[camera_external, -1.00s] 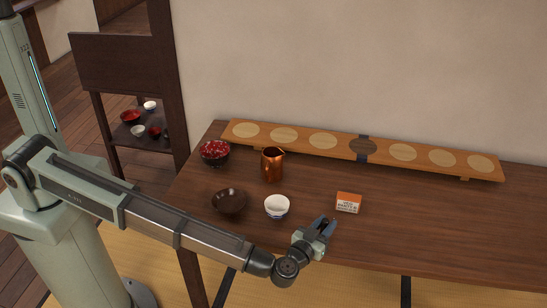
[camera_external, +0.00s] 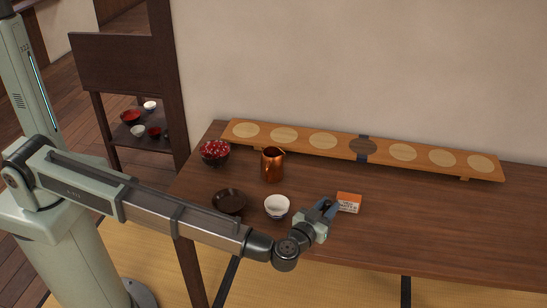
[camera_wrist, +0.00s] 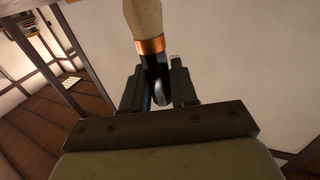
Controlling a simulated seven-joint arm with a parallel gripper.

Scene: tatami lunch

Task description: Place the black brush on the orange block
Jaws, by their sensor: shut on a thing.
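The orange block (camera_external: 349,202), orange with a white printed label, sits on the table right of the middle. My gripper (camera_external: 327,207) is just left of it, low over the table's front part, its fingers pointing toward the block. I cannot tell whether they touch. In the wrist view my gripper (camera_wrist: 158,87) is shut on the black brush (camera_wrist: 153,64). The brush has a black handle between the fingers, a copper band and a cream head reaching past the top of the picture. In the external view the brush is hard to make out among the fingers.
A white-and-blue bowl (camera_external: 277,207) stands close left of my gripper. A dark bowl (camera_external: 229,202), a copper pitcher (camera_external: 273,165) and a red patterned bowl (camera_external: 215,153) are farther left. A long wooden board (camera_external: 300,145) lies along the back. The table's right side is clear.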

